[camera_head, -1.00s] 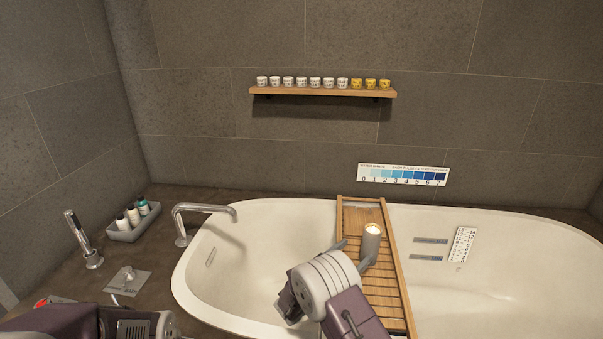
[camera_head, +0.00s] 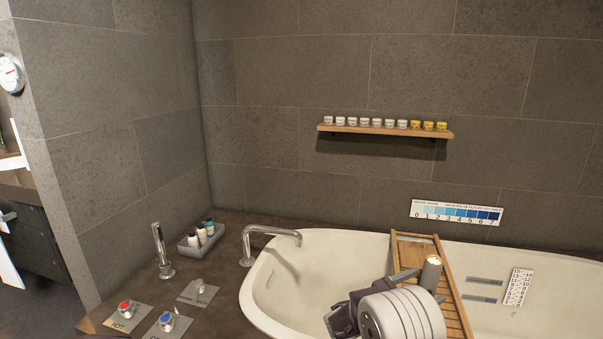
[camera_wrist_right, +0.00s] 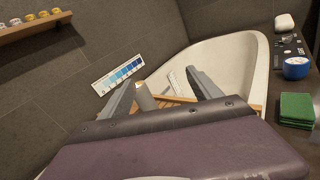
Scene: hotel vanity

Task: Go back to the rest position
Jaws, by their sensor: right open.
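My right gripper (camera_head: 424,286) is over the bathtub, at the near side of a lit grey candle (camera_head: 431,272). The candle stands upright on the wooden bath tray (camera_head: 400,250). In the right wrist view the two grey fingers of the gripper (camera_wrist_right: 163,90) are spread apart. The candle (camera_wrist_right: 145,98) shows in the gap, close to the left finger, and nothing is gripped. My right wrist hides part of the tray in the head view. My left gripper is not in view.
The white bathtub (camera_head: 330,240) has a chrome spout (camera_head: 270,230) at its left end. A grey caddy with bottles (camera_head: 202,238) and red and blue tap knobs stand on the dark ledge. A wall shelf (camera_head: 385,131) holds several small cups. A blue roll (camera_wrist_right: 296,68) is at right.

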